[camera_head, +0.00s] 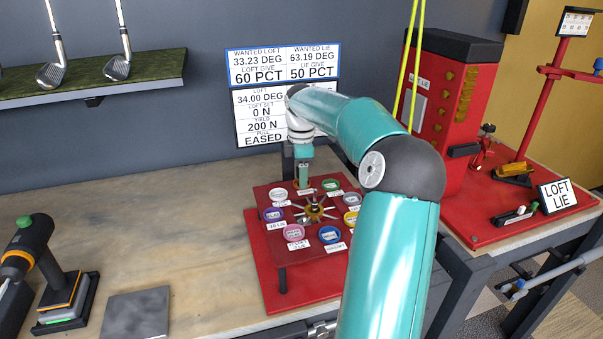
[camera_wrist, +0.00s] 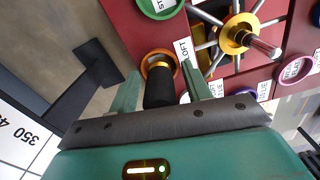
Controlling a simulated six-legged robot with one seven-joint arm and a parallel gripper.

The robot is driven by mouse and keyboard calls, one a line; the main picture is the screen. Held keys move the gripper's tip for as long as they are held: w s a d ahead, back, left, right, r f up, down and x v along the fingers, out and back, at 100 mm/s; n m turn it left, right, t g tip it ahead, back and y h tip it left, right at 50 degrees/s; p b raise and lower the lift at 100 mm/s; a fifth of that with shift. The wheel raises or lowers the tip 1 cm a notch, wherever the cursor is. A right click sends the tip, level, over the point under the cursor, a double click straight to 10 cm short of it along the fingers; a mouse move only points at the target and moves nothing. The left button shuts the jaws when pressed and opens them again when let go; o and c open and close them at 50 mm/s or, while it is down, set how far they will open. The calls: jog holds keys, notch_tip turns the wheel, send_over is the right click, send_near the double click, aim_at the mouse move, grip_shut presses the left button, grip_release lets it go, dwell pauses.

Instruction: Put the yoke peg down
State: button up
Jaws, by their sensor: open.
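The yoke peg, seen as a black cylinder (camera_wrist: 160,92), stands at an orange ring (camera_wrist: 157,62) beside a label reading LOFT in the wrist view. My gripper (camera_wrist: 161,72) is open, with one teal finger on each side of the peg and a visible gap to each. How deep the peg sits in the ring is hidden. In the head view my gripper (camera_head: 304,178) points down at the back edge of the red rack (camera_head: 283,256), and the peg cannot be made out there.
The rack holds several coloured rings around a brass spoked hub (camera_head: 314,210). A red machine (camera_head: 455,110) stands at right, with a LOFT LIE sign (camera_head: 557,195). A black-and-orange tool (camera_head: 30,240) and grey plate (camera_head: 137,313) are at left. Bench between is clear.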

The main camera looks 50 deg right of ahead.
notch_tip(320, 180, up, 12)
jog(key=shift+a+r, duration=0.1)
jog(key=shift+r, duration=0.05)
dwell(0.3)
jog(key=s+a+m+t+h, duration=0.1)
jog(key=s+a+m+h, duration=0.15)
jog(key=a, duration=2.35)
jog(key=s+a+f+m+t+y, duration=0.1)
jog(key=s+a+f+m+t, duration=0.1)
jog(key=s+a+f+m, duration=0.2)
jog(key=s+a+f+m+t+y, duration=0.1)
jog(key=s+a+f+m, duration=0.3)
jog(key=s+a, duration=0.5)
jog(key=s+f+t, duration=0.1)
jog(key=s, duration=0.2)
jog(key=shift+s+a+f+t, duration=0.15)
jog(key=shift+a+f+t, duration=0.05)
jog(key=shift+a+t, duration=0.15)
